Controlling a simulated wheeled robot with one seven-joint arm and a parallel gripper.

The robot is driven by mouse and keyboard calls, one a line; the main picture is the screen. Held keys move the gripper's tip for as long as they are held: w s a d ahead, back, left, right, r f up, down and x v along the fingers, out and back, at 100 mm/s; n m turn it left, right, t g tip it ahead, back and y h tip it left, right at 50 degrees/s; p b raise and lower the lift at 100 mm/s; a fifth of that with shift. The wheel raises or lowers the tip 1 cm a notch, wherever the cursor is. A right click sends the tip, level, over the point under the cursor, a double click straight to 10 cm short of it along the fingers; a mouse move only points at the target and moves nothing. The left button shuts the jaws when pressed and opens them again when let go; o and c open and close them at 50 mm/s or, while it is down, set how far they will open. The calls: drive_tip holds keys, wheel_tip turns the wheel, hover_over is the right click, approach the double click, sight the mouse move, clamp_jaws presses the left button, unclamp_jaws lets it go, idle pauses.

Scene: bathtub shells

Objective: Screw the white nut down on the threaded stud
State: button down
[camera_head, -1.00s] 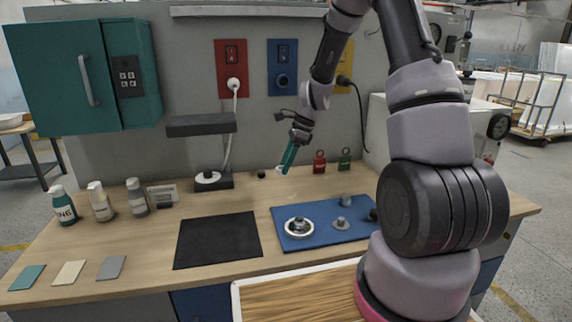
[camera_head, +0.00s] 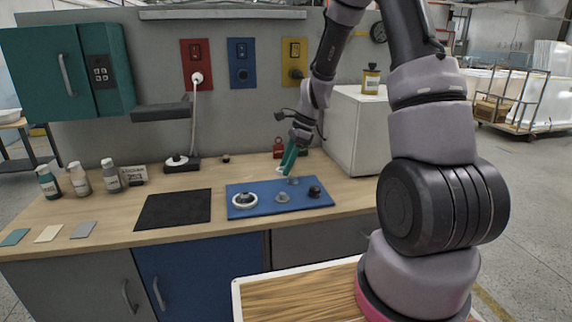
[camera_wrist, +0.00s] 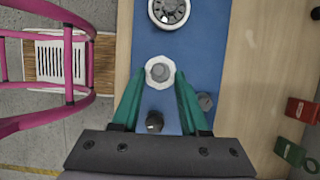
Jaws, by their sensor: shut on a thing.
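My gripper (camera_wrist: 160,78) is shut on the white nut (camera_wrist: 152,81), which sits between its teal fingertips. In the head view my gripper (camera_head: 282,168) and the nut (camera_head: 280,170) are above the blue mat (camera_head: 237,212). The grey stud (camera_head: 282,198) stands upright on a round base at the mat's middle, below the nut with a visible gap. In the wrist view a grey stud top (camera_wrist: 160,72) shows through the nut's hole, roughly centred. Its thread is too small to make out.
The mat also holds a white ring with a dark hub (camera_head: 244,200), a black knob (camera_head: 314,191) and a grey hex piece (camera_wrist: 205,101) close beside a finger. A red padlock (camera_head: 278,147) stands behind. A black mat (camera_head: 173,209) and free bench lie left.

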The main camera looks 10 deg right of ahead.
sight(284, 193)
drive_tip(key=shift+f, duration=0.1)
drive_tip(key=shift+f, duration=2.85)
drive_tip(key=shift+f, duration=1.3)
drive_tip(key=shift+c, duration=1.7)
unclamp_jaws()
drive_tip(key=v, duration=1)
drive_tip(key=shift+d+r, duration=0.2)
drive_tip(key=shift+r, duration=0.1)
drive_tip(key=shift+f, duration=0.1)
